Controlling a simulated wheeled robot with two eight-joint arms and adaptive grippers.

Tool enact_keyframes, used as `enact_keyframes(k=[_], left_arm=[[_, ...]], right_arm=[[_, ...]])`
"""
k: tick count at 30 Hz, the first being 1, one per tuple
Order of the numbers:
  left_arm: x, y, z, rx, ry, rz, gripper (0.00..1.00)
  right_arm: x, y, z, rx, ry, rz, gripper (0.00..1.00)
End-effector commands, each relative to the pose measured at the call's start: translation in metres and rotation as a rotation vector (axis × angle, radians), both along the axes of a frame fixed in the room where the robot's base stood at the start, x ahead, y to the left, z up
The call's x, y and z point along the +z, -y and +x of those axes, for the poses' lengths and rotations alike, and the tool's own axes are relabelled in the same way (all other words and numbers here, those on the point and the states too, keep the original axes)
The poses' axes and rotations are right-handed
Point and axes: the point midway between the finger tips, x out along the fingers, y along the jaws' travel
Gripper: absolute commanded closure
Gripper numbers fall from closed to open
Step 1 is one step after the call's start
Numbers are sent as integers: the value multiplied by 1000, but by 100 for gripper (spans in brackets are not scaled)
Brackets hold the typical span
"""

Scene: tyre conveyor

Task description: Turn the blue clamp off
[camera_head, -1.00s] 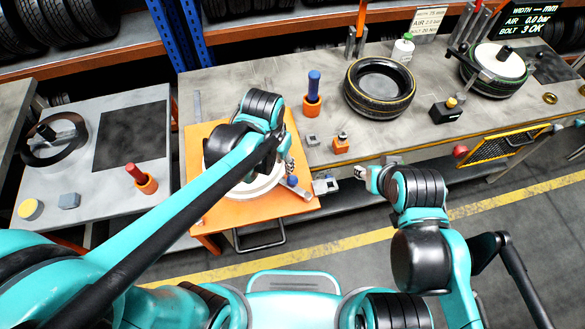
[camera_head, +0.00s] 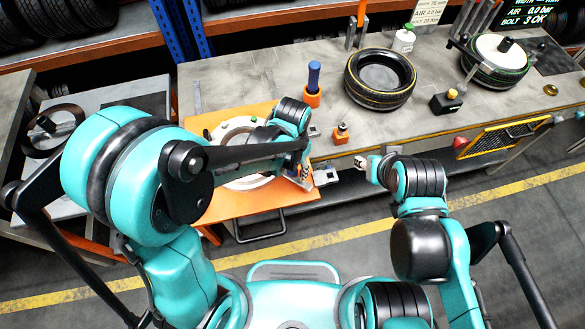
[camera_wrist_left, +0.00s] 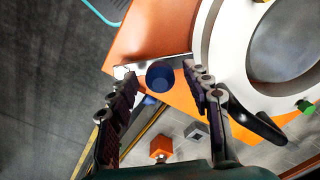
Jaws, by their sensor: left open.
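The blue clamp (camera_wrist_left: 160,75) shows in the left wrist view as a round dark blue knob on a pale metal bar, at the corner of the orange table (camera_wrist_left: 133,42). My left gripper (camera_wrist_left: 157,82) is open, with one finger on each side of the knob and gaps between. In the head view my left gripper (camera_head: 303,172) is over the orange table's right edge and mostly hides the clamp. My right gripper (camera_head: 366,162) hangs in front of the workbench, away from the clamp; its finger opening is too small to read.
An orange block (camera_head: 340,134) and an orange holder with a blue-handled tool (camera_head: 314,75) stand on the workbench. A tyre (camera_head: 380,80) lies further back.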

Motion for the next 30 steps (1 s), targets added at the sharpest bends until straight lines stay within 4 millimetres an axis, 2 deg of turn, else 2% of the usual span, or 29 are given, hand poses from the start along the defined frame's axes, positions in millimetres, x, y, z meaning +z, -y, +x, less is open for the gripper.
enact_keyframes(k=[5,6,11,12,23,30], left_arm=[[0,0,0,0,0,0,51],[0,0,0,0,0,0,53],[0,0,0,0,0,0,95],[0,0,0,0,0,0,100],[0,1,2,-35,0,0,100],[-1,6,8,-168,0,0,100]], right_arm=[[0,0,0,0,0,0,60],[0,0,0,0,0,0,60],[0,0,0,0,0,0,60],[0,0,0,0,0,0,60],[-1,0,0,0,0,0,60],[-7,0,0,0,0,0,60]])
